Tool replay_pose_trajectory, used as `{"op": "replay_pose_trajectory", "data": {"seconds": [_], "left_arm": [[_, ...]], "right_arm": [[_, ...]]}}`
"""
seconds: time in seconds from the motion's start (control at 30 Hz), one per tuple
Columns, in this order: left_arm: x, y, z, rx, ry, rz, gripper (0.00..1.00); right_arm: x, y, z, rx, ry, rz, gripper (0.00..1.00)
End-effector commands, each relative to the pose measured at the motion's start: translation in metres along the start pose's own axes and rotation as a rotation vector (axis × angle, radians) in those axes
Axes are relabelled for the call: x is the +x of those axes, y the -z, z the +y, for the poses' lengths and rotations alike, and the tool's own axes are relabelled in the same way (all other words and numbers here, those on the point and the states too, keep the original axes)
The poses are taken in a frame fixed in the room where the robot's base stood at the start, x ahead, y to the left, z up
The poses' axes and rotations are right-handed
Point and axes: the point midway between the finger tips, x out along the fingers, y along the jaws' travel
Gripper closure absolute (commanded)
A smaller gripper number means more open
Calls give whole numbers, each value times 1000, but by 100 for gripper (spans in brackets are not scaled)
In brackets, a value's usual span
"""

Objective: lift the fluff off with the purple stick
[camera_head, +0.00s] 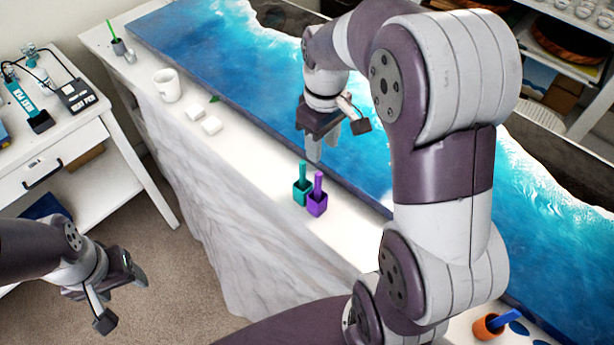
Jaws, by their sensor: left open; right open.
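A purple stick (318,182) stands upright in a small purple cup (317,207) on the pale table ledge. The blue resin panel (240,75) with white wave patterns lies behind it. I cannot make out the fluff; part of the panel is hidden behind my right arm. My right gripper (322,148) is open, pointing down, above and behind the purple stick in the picture. It appears empty and apart from the stick. My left gripper (136,272) is open and empty at the lower left, over the carpet and away from the table.
A teal cup (300,195) with a teal stick stands close beside the purple cup. An orange cup (488,326) with a blue stick is at the lower right. A white mug (167,85) and white blocks (203,118) sit further left. A white side table (60,130) stands at left.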

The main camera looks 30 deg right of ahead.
Motion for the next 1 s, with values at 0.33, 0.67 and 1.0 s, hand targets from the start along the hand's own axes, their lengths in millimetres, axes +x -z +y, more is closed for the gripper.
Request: {"op": "replay_pose_trajectory", "data": {"seconds": [0.33, 0.67, 1.0], "left_arm": [[22, -3, 0, 0, 0, -1, 39], [11, -2, 0, 0, 0, -1, 39], [12, -2, 0, 0, 0, -1, 39]], "right_arm": [[67, 0, -1, 0, 2, -3, 57], [118, 4, -6, 1, 2, -3, 57], [122, 4, -6, 1, 0, -1, 89]]}}
